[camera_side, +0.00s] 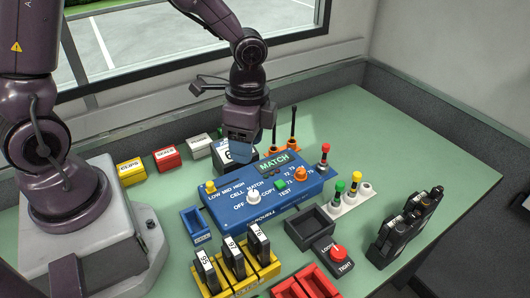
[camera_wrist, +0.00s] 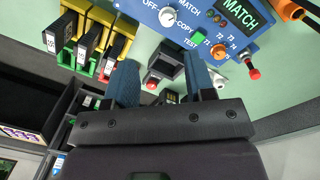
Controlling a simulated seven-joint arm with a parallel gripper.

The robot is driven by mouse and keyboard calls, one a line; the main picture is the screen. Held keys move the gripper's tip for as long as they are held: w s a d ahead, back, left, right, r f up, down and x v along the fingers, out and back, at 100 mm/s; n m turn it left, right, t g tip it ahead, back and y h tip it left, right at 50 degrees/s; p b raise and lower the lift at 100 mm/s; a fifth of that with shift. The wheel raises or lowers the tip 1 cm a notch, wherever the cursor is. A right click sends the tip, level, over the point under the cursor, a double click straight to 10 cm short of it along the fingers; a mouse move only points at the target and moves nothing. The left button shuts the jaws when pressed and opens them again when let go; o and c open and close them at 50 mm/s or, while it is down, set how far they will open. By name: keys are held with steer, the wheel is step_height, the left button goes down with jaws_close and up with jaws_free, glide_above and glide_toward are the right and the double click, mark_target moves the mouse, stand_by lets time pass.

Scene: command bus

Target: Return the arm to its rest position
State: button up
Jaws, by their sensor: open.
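My gripper (camera_side: 242,150) hangs fingers-down above the back left part of the blue MATCH console (camera_side: 230,208). In the wrist view, my gripper (camera_wrist: 163,78) shows two blue fingers spread apart with nothing held between them. The arm is bent over the table, reaching in from the upper left.
The yellow rack (camera_side: 268,272) with black modules, red trays (camera_side: 318,285) and a LOOSE/TIGHT knob box (camera_side: 335,256) stand in front. Black devices (camera_side: 402,228) stand upright at right. Yellow, red and white boxes (camera_side: 167,158) line the left. The green table's back right (camera_side: 370,125) is clear.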

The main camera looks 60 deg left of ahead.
steer(key=s+a+r+n+t, duration=0.2)
steer(key=s+r+n, duration=0.3)
steer(key=r, duration=0.3)
steer(key=s+a+r+n+t, duration=0.2)
steer(key=s+r+n+t, duration=0.2)
steer(key=r, duration=0.5)
steer(key=shift+s+a+r+n, duration=0.15)
steer(key=shift+s+a+n, duration=0.25)
steer(key=shift+s, duration=0.45)
steer(key=shift+c, duration=0.5)
